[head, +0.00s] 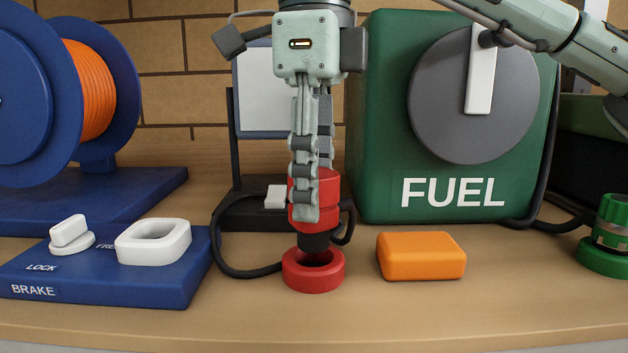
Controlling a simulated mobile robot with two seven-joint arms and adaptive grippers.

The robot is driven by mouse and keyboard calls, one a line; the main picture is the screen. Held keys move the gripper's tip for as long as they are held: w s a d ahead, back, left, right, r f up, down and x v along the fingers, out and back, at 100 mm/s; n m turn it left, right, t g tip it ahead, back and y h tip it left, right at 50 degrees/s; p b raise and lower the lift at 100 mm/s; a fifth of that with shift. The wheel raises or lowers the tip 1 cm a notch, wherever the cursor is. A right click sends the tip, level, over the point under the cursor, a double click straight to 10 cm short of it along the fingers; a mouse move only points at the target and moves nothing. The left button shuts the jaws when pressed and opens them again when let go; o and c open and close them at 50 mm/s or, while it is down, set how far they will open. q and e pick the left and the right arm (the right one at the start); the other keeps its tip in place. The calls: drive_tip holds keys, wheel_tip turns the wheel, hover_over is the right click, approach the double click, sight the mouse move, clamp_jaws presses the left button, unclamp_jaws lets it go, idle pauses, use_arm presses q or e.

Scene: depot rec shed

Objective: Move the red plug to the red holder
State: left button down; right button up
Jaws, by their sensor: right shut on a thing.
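My right gripper (306,190) points straight down in the middle of the head view. It is shut on the red plug (322,196), which is upright with a black lower end. The red holder (313,277) is a ring on the table directly below the plug. The plug's black tip is at the holder's opening; I cannot tell whether it is just above it or slightly inside. The gripper's fingers hide part of the plug's left side. My left gripper is not in view.
A blue panel (180,285) with a white switch (69,233) and white socket (153,241) lies left. An orange block (420,256) sits right of the holder. A green FUEL box (385,120), a black cable (228,265) and a blue reel (40,90) stand behind. A green holder (604,258) is far right.

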drive_tip(key=shift+f+b, duration=0.9)
drive_tip(key=shift+f, duration=0.55)
idle(0.4)
drive_tip(key=o, duration=1.2)
drive_tip(key=shift+r, duration=0.1)
